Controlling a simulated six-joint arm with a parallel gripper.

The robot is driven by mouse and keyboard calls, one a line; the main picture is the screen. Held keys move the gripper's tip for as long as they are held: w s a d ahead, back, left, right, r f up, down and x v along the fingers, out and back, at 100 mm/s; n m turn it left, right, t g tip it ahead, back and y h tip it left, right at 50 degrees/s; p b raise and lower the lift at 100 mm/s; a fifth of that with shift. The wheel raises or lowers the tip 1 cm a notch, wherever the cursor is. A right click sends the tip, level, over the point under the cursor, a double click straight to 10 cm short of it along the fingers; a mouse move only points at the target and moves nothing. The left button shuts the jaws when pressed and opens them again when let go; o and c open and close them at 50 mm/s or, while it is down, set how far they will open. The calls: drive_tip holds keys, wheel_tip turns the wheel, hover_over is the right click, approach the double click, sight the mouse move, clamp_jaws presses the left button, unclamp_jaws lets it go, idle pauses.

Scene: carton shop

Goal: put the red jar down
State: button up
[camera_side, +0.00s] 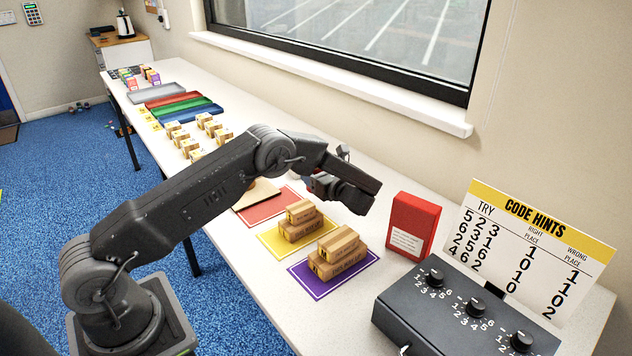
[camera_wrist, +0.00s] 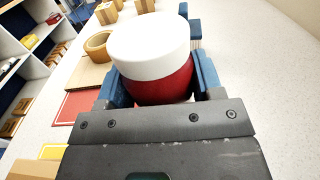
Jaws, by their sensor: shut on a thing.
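The red jar (camera_wrist: 160,88) with a wide white lid sits between the blue fingers of my gripper (camera_wrist: 158,70) in the wrist view. The fingers are shut on its sides. In the side view my gripper (camera_side: 322,186) is over the table, behind the boxes on the yellow mat, and the arm hides most or all of the jar. I cannot tell whether the jar's base touches the table.
Mats lie in a row: red (camera_side: 268,208), yellow (camera_side: 268,239), purple (camera_side: 303,274); the last two hold cartons. A tape roll (camera_wrist: 97,44) lies near the jar. A red box (camera_side: 413,225) and a dial box (camera_side: 455,325) stand right.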

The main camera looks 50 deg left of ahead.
drive_tip(key=shift+f, duration=1.4)
drive_tip(key=shift+f, duration=0.2)
drive_tip(key=o, duration=1.1)
drive_tip(key=shift+d, duration=0.1)
